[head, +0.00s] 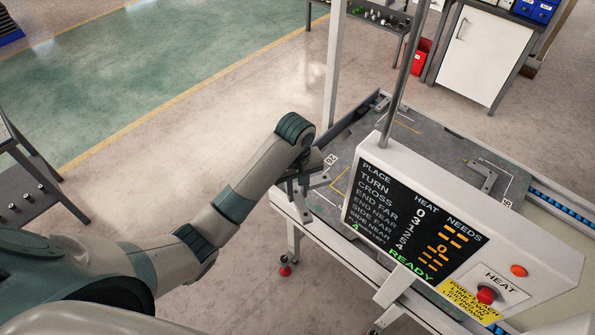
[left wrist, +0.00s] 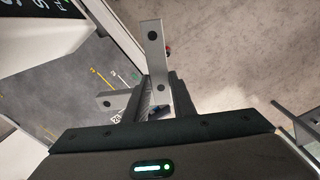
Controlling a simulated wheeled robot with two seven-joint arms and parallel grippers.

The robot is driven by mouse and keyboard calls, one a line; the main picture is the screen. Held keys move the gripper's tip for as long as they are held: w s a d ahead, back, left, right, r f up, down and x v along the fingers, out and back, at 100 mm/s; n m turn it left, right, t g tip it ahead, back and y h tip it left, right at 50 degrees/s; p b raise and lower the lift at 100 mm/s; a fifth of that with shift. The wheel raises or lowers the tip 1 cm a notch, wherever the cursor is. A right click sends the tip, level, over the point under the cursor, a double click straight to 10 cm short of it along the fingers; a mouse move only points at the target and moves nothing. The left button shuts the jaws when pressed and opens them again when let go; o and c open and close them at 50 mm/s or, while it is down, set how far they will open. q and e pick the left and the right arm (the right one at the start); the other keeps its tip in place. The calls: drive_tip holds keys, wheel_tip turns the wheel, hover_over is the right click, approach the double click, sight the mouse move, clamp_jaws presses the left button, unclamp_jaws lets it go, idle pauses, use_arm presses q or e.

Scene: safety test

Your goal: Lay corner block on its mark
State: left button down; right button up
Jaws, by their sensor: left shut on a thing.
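My left gripper (head: 303,184) is at the near left edge of the grey work table (head: 425,146). In the left wrist view my left gripper (left wrist: 157,98) is shut on the corner block (left wrist: 154,48), a light grey L-shaped piece with dark holes. One leg points up in that view and the other points left. The block seems to be held above the table edge; its exact height is unclear. A yellow outline mark (head: 340,185) lies on the table just right of the gripper. My right gripper is not in view.
A large panel (head: 408,215) with a READY display and red button (head: 487,295) stands over the near side of the table, hiding part of it. A grey bracket (head: 485,181) lies farther right. An upright post (head: 334,70) rises near the table's left corner.

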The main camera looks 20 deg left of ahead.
use_arm(q)
drive_tip(key=shift+s+a+r, duration=0.3)
drive_tip(key=shift+s, duration=0.2)
drive_tip(key=s+r+m, duration=0.4)
drive_tip(key=r, duration=0.7)
drive_tip(key=s+r+m, duration=0.4)
drive_tip(key=s+r, duration=0.1)
drive_tip(key=r, duration=0.5)
drive_tip(key=shift+s+d+r, duration=0.25)
drive_tip(key=shift+s+r, duration=0.05)
drive_tip(key=shift+r, duration=0.1)
drive_tip(key=shift+a, duration=0.1)
wheel_tip(320, 180, down, 16)
drive_tip(key=b, duration=1.5)
drive_tip(key=shift+b, duration=0.35)
drive_tip(key=shift+r, duration=0.1)
